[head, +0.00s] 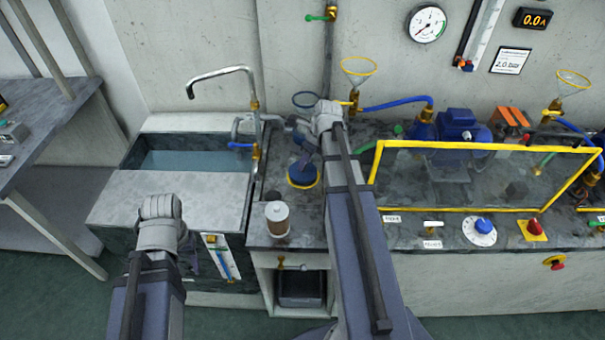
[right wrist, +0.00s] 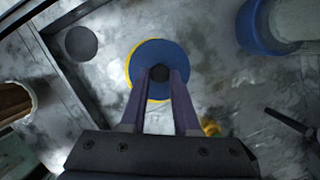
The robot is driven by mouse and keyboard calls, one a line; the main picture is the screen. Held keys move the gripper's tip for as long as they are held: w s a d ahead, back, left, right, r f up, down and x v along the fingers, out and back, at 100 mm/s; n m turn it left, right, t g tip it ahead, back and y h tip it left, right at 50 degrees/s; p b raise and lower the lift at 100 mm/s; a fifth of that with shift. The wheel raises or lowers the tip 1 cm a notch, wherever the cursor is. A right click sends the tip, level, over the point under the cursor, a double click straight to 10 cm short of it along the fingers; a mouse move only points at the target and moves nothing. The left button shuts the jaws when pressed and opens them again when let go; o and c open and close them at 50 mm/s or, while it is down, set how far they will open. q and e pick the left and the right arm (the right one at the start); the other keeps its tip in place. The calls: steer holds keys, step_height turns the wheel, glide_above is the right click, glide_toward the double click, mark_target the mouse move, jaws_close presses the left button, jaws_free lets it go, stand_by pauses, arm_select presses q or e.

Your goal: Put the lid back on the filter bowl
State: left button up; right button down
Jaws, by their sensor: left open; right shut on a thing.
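A round blue lid (head: 302,172) with a dark knob is on the counter's left part, over a yellow rim (head: 309,187). My right gripper (head: 304,160) is above it, shut on the knob. In the right wrist view the blue lid (right wrist: 155,55) has its knob between my gripper's fingertips (right wrist: 160,74). Whether the lid touches what is below is unclear; the lid hides the bowl. My left gripper (head: 191,258) is low in front of the sink, open and empty, partly hidden by its wrist.
A brown canister with a pale top (head: 277,220) stands at the counter's front edge, close to the lid. A sink (head: 178,190) with a tall tap is on the left. A yellow-framed clear guard (head: 455,208) is on the right.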

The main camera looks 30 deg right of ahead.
steer(key=shift+r+p, duration=2.8)
steer(key=shift+r, duration=0.15)
arm_select(q)
step_height(320, 180, up, 6)
steer(key=shift+f, duration=0.1)
arm_select(e)
steer(key=shift+f, duration=0.1)
